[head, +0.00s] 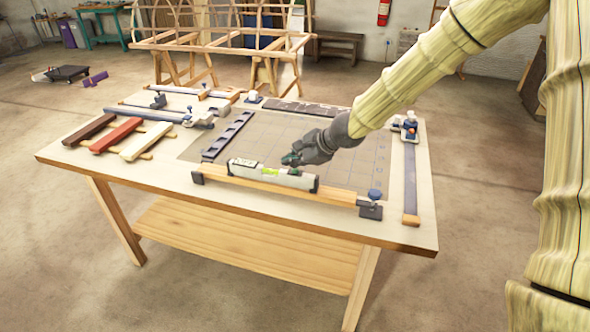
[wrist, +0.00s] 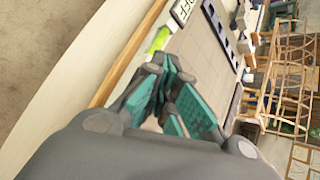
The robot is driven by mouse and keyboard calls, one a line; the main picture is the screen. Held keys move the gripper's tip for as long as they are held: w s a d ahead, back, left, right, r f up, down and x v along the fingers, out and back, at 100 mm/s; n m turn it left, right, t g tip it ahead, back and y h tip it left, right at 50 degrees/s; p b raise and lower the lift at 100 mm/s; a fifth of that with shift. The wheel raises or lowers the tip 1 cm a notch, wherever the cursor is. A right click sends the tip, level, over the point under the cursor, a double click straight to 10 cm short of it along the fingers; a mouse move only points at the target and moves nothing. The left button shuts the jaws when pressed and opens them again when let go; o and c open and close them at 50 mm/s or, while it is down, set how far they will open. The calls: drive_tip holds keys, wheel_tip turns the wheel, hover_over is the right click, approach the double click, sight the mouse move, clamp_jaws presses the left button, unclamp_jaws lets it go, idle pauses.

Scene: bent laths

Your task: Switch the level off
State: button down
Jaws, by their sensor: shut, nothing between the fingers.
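The level (head: 243,170) is a pale bar with dark ends and a bright green-yellow vial. It lies along a wooden lath (head: 335,195) at the table's front edge. In the wrist view, its vial (wrist: 160,39) shows just beyond my fingers, and a white plate (wrist: 184,10) with dark lettering that seems to read OFF is at the top edge. My gripper (head: 291,159) is shut and empty, with its tips close to the level's right half. I cannot tell whether they touch it. The fingers (wrist: 166,66) hide part of the level in the wrist view.
The table (head: 130,176) carries a gridded mat (head: 345,158). Red, dark and white blocks (head: 117,134) and several clamps lie at the left. A dark slotted strip (head: 228,137) lies behind the level. A clamp with a blue knob (head: 373,202) holds the lath's right end.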

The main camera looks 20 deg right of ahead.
sight(293, 174)
drive_tip(key=shift+r, duration=0.1)
drive_tip(key=shift+r+p, duration=2.15)
drive_tip(key=shift+r, duration=0.75)
